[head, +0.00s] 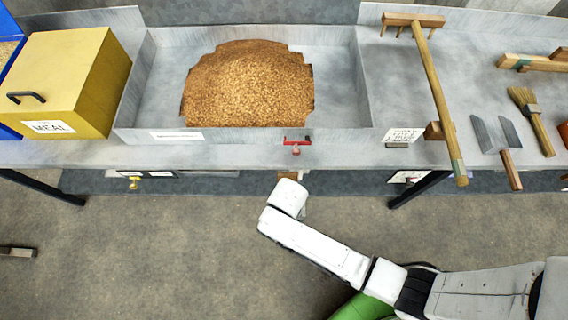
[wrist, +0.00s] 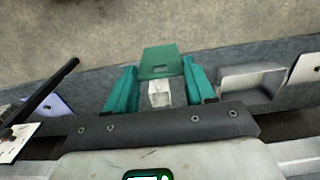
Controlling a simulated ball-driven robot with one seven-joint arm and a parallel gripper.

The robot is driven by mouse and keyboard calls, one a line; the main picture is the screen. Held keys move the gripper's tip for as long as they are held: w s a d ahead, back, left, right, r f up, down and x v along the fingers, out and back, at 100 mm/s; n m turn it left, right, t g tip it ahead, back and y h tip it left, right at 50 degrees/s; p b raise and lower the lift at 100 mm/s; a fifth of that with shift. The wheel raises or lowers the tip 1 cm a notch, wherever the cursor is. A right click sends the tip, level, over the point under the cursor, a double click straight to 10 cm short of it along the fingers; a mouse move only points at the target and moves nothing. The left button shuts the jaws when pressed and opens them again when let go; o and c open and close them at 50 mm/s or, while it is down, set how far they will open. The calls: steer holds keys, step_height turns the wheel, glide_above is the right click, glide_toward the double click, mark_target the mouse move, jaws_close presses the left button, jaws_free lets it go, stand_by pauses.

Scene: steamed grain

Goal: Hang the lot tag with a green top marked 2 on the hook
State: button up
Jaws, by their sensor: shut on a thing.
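My gripper (wrist: 160,78) has teal fingers in the wrist view. It is shut on a tag with a green top (wrist: 160,57), which sticks out beyond the fingertips, with a pale block-like part (wrist: 160,94) between the fingers. No number can be read on it. In the head view my arm's white end is just below the bench's front edge, and the fingers and tag cannot be made out. A small red fitting (head: 297,141), possibly the hook, sits at the tray's front edge, above my arm's end. A small yellow fitting (head: 134,182) shows under the bench at left.
A metal tray (head: 345,90) holds a grain heap (head: 250,85) on the bench (head: 60,153). A yellow meal box (head: 75,75) stands left. A wooden rake (head: 437,90), a scraper (head: 495,135) and a brush (head: 530,110) lie right. Floor in front is mostly clear.

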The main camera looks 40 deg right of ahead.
steer(key=shift+w+d+f+b, duration=0.15)
steer(key=shift+w+d+b, duration=0.8)
steer(key=shift+w, duration=0.3)
steer(key=shift+w+d+f+b, duration=0.1)
steer(key=shift+w+d+b, duration=0.85)
steer(key=shift+w, duration=0.25)
steer(key=shift+w+d+f+b, duration=0.15)
steer(key=shift+w+d+b, duration=0.7)
steer(key=shift+w+b, duration=0.3)
steer(key=shift+w+d+p, duration=0.3)
steer(key=shift+w+d, duration=0.1)
steer(key=shift+w, duration=0.25)
steer(key=o, duration=1.4)
steer(key=shift+c, duration=0.2)
steer(key=shift+r, duration=0.1)
step_height(320, 180, up, 10)
steer(key=shift+r+p, duration=0.25)
steer(key=shift+p, duration=0.15)
